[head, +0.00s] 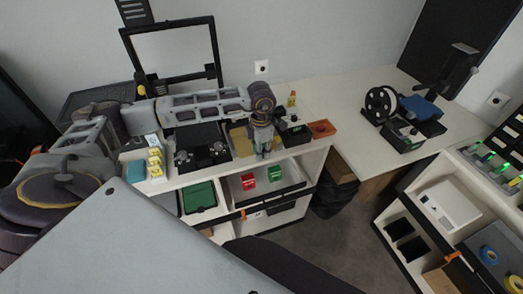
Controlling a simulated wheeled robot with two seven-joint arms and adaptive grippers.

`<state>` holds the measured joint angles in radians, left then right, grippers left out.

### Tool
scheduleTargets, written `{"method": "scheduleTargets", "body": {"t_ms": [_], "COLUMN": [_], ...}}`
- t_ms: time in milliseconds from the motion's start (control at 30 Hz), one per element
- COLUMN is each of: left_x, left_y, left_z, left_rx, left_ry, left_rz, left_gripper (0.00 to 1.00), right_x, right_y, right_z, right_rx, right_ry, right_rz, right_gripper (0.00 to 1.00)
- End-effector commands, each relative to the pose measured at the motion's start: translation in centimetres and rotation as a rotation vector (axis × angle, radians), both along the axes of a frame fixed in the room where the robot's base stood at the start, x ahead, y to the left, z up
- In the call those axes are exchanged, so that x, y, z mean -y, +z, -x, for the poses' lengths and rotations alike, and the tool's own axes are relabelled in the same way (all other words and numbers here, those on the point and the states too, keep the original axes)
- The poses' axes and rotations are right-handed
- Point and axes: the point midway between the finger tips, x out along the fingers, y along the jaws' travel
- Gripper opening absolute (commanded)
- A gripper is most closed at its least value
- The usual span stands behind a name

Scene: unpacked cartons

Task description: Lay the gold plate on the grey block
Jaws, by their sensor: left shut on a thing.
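The gold plate (241,142) is on or just above the white shelf top, partly covered by my left gripper. My left gripper (264,152) points down at the plate, its fingers small and close together, and it is shut on the plate. I cannot tell whether the plate touches what lies below it. I cannot clearly make out the grey block; it may be hidden behind the gripper or under the plate. My right gripper is not in view.
A black device with two round knobs (201,147) stands left of the plate. A black box (292,134) and an orange tray (321,128) stand to its right. Red (248,181) and green (274,173) boxes lie in the compartment below. The white table (345,110) has free room.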

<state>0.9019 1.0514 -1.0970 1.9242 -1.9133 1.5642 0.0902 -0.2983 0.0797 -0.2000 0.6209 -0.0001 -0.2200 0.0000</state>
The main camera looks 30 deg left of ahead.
Motion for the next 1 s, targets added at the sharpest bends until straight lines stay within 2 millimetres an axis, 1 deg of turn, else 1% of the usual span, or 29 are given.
{"method": "scheduleTargets", "body": {"t_ms": [267, 1000], "left_x": [-0.7, -4.0], "left_y": [-0.1, -0.9], "left_z": [-0.6, -3.5], "left_rx": [0.001, 0.001], "left_ry": [0.002, 0.001], "left_rz": [-0.001, 0.0], "left_gripper": [0.0, 0.0], "right_x": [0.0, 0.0], "right_y": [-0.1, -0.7], "right_z": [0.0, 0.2], "right_rx": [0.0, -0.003], "right_ry": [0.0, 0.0], "right_rz": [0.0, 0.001], "right_gripper": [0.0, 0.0]}}
